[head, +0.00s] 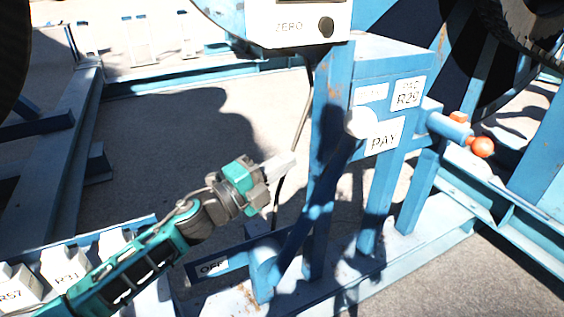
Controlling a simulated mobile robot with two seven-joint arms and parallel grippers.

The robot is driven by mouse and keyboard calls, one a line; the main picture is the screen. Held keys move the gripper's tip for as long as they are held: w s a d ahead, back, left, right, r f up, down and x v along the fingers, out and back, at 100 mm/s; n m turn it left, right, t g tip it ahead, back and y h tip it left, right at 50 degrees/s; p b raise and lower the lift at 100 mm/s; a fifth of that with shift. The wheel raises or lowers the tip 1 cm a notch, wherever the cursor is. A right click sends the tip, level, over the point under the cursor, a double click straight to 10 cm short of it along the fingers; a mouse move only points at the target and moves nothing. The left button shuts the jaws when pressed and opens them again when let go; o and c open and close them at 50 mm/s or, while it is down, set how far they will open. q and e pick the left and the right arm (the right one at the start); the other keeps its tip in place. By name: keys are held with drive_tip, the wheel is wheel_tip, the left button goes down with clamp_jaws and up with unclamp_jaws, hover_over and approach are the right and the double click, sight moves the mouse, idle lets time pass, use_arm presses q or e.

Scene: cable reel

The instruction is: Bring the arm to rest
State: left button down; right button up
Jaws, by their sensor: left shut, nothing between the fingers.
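My left arm comes in from the lower left in the head view. My left gripper (279,166) is shut and empty, held in front of the blue post of the cable reel stand. Its fingertips point right, toward the post, and seem apart from it, though the depth is hard to judge. My right gripper is not in view.
A blue stand (330,120) bears a white box marked ZERO (296,22) and a PAY label (384,137). An orange knob (481,147) sticks out at right. An OFF plate (212,267) is low. Labelled white blocks (66,268) sit at lower left. Bare ground lies left of the stand.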

use_arm(q)
drive_tip(key=s+a+f+n+g+y, duration=0.1)
drive_tip(key=s+a+f+n+y, duration=0.3)
drive_tip(key=s+f+n, duration=0.4)
drive_tip(key=s+a+f+n+g+y, duration=0.1)
drive_tip(key=s+a+f+n+y, duration=0.3)
drive_tip(key=s+f+n, duration=0.3)
drive_tip(key=s+a+f+n+g+y, duration=0.1)
drive_tip(key=s+a+f+n+y, duration=0.3)
drive_tip(key=s+f+n, duration=0.4)
wheel_tip(320, 180, down, 5)
drive_tip(key=shift+s+a+r+n+y, duration=0.1)
drive_tip(key=shift+s+a+n+y, duration=0.35)
drive_tip(key=shift+n, duration=0.25)
